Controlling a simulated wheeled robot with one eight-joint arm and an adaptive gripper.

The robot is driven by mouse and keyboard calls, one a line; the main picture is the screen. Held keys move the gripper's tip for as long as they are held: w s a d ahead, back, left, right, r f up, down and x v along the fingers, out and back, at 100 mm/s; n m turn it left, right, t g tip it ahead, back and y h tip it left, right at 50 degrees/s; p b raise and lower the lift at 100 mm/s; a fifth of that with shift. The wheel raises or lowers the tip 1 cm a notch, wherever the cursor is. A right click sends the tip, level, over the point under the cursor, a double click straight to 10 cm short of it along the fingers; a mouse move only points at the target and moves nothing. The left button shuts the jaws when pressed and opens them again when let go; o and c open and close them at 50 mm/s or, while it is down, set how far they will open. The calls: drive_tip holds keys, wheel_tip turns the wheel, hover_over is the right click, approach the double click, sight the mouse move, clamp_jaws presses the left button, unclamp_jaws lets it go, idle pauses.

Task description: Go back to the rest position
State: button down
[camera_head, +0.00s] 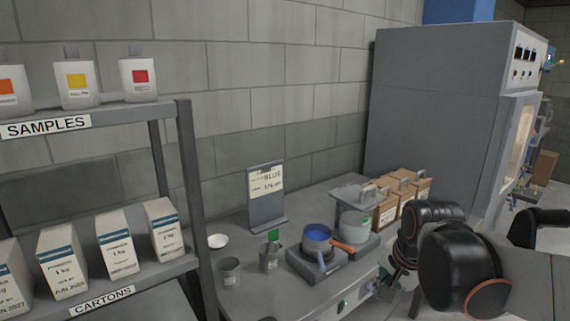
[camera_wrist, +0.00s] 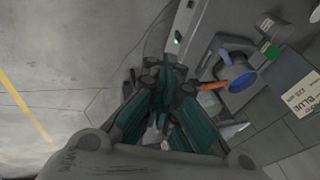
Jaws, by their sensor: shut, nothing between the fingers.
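My gripper (camera_head: 383,287) is at the front edge of the bench, low and to the right in the head view, partly hidden by my own black arm joints. In the wrist view my gripper (camera_wrist: 164,82) points down past the bench front, with the floor to its left. Its fingers are together with nothing between them. A small pan with blue contents (camera_head: 317,233) and an orange handle sits on a hot plate (camera_head: 318,266); the pan also shows right of the fingers in the wrist view (camera_wrist: 238,75).
A bench (camera_head: 237,300) carries a sign (camera_head: 266,190), grey cups (camera_head: 229,271), a white dish (camera_head: 218,241), a large pot (camera_head: 356,226) and brown boxes (camera_head: 386,214). A shelf (camera_head: 187,170) of bottles and cartons stands left. A grey cabinet (camera_head: 425,110) stands behind right.

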drive_tip(key=s+a+r+n+t, duration=0.1)
drive_tip(key=s+n+t, duration=0.1)
drive_tip(key=s+n, duration=0.8)
drive_tip(key=s, duration=0.4)
drive_tip(key=shift+a+n, duration=0.35)
drive_tip(key=shift+n, duration=0.05)
